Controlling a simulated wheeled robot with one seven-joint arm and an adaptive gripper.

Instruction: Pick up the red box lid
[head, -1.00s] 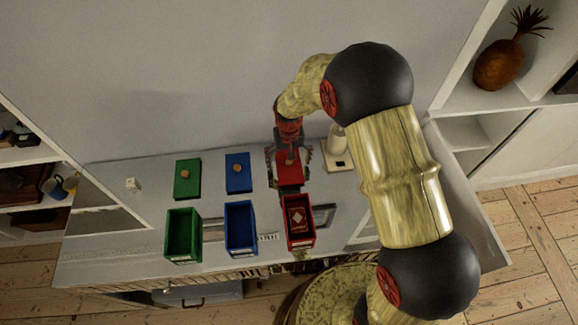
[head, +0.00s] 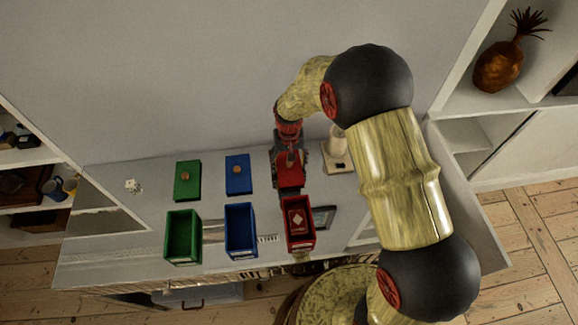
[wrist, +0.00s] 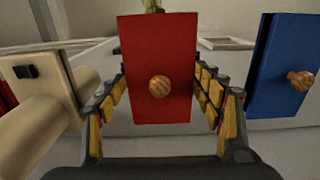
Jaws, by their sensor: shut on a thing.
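The red box lid (wrist: 160,45) is a flat red panel with a round wooden knob (wrist: 159,86), large in the middle of the wrist view. In the head view the lid (head: 290,182) lies behind the open red box (head: 299,232). My gripper (head: 290,172) is over the lid, its fingers shut on the lid's two long sides. In the wrist view the fingers of my gripper (wrist: 161,92) flank the lid left and right. I cannot tell whether the lid is clear of the table.
A blue lid (head: 238,182) and a green lid (head: 187,188) lie left of my gripper. The blue box (head: 240,238) and green box (head: 183,245) stand in front of them. A cream object (head: 337,160) stands close on the right.

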